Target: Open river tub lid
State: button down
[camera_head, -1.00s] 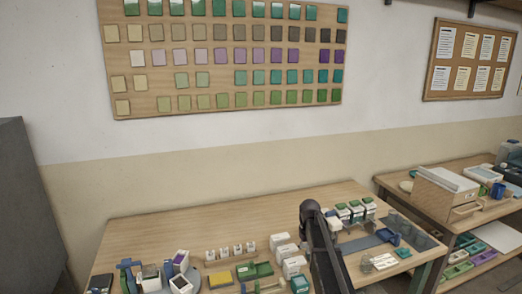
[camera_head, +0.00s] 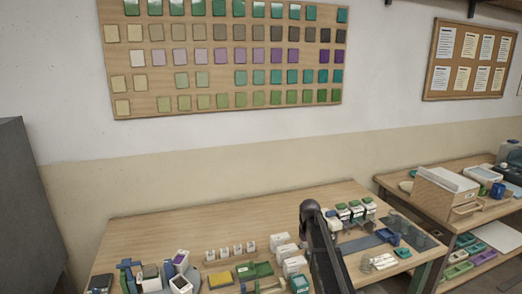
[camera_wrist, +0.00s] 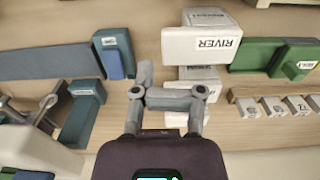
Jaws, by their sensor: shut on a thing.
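The white river tub (camera_wrist: 201,45) is in the upper middle of the wrist view, with its RIVER label upside down in the picture. Its lid cannot be clearly told apart from its body. In the head view the white tubs (camera_head: 281,240) stand in a short row left of my dark arm, which hides my gripper there.
A green tray (camera_wrist: 265,55) lies right of the tub in the wrist view, with small white labelled pots (camera_wrist: 272,106) near it. A blue holder (camera_wrist: 112,52) is on the left. In the head view, the rear left of the wooden table (camera_head: 150,228) is bare.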

jog(key=shift+f+b, duration=3)
jog(key=shift+b, duration=0.05)
jog(key=shift+s, duration=0.15)
dwell(0.4)
jog(key=shift+d, duration=0.1)
jog(key=shift+w+d+r+p, duration=0.3)
jog(key=shift+d+r+p, duration=0.2)
jog(key=shift+d, duration=0.15)
jog(key=shift+w+d+r+p, duration=0.3)
jog(key=shift+d+r+p, duration=0.15)
jog(key=shift+d, duration=0.2)
notch_tip(320, 180, up, 6)
jog(key=p, duration=0.6)
dwell(0.7)
